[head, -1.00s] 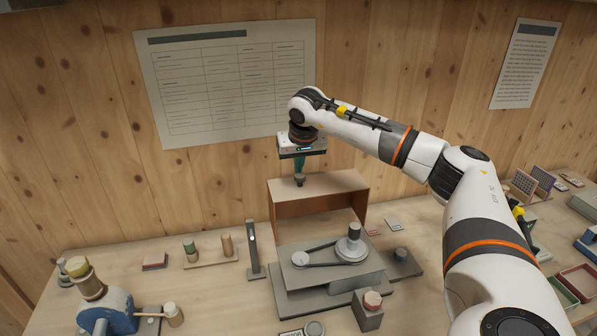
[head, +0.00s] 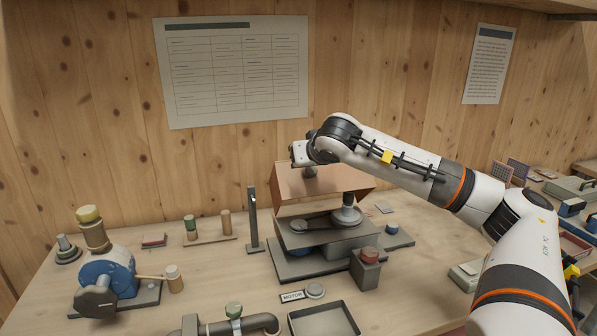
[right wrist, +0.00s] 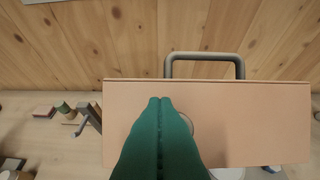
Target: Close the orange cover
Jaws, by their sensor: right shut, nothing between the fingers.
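The orange cover (head: 295,182) stands tilted at the back of the grey belt machine (head: 310,258), hinged open above it. The belt and pulleys (head: 347,216) in front of it are uncovered. My left gripper is out of view.
A red button box (head: 367,268) stands at the machine's front right. A tall grey post (head: 253,218) stands to its left. A blue device (head: 107,277) is at the left, and a dark tray (head: 323,318) in front. The wooden wall is close behind.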

